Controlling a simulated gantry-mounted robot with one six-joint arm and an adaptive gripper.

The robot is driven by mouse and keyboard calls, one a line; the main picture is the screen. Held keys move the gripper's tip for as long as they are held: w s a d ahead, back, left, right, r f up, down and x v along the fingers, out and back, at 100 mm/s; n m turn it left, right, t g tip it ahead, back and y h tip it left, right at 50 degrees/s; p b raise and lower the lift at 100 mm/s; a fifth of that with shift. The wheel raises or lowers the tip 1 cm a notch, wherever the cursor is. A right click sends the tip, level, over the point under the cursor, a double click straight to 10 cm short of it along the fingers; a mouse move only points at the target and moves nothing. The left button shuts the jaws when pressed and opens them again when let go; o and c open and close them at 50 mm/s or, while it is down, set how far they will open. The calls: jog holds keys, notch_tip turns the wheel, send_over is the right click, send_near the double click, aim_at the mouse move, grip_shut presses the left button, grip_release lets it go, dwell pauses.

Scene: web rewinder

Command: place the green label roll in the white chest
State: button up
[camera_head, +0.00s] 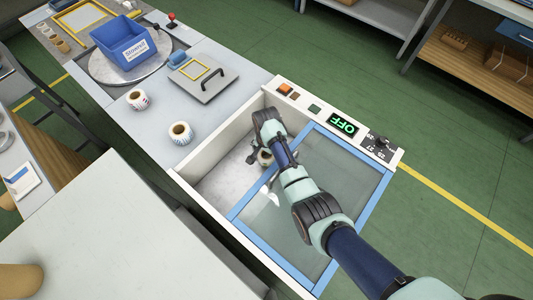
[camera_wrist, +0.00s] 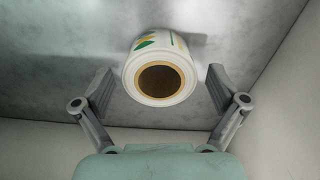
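The white chest (camera_head: 208,163) has a blue-framed glass lid (camera_head: 343,172) over its right part, and its left part is open. My gripper (camera_head: 259,163) is down inside the open part. A white label roll with green marks (camera_wrist: 160,70) is between the spread fingers of my gripper (camera_wrist: 160,92) in the wrist view, with a gap on both sides. The roll also shows in the head view (camera_head: 265,157), partly hidden by my gripper. It appears to be at the chest's grey floor (camera_wrist: 60,45); whether it touches the floor I cannot tell.
Two other label rolls (camera_head: 180,133) (camera_head: 138,99) stand on the grey table left of the chest. A flat plate with a handle (camera_head: 204,81) and a blue bin (camera_head: 124,42) are farther back. Chest walls stand close around my gripper.

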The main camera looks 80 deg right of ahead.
notch_tip(320, 180, up, 13)
jog(key=p, duration=0.4)
jog(key=shift+p, duration=0.4)
jog(key=shift+f, duration=0.1)
jog(key=w+a+r+n+t+h, duration=0.1)
jog(key=w+a+r+n+t, duration=0.3)
jog(key=w+a, duration=0.5)
jog(key=w+a+r+n+t+h, duration=0.2)
jog(key=w+a+r+n, duration=0.3)
jog(key=w+a+n, duration=0.4)
jog(key=s+a+r+n+t+y, duration=0.1)
jog(key=a+r+n+t, duration=0.1)
jog(key=a+r, duration=0.3)
jog(key=s+a+r+n+t+y, duration=0.1)
jog(key=a+r+n, duration=0.3)
jog(key=a, duration=0.7)
jog(key=s+a+r+n+t+y, duration=0.1)
jog(key=a+r+n+t, duration=0.1)
jog(key=a+r, duration=0.4)
jog(key=a+t, duration=0.1)
jog(key=a, duration=0.1)
jog(key=shift+s+a+r+n+t, duration=0.3)
jog(key=shift+a+n+t, duration=0.05)
jog(key=shift+n+t, duration=0.05)
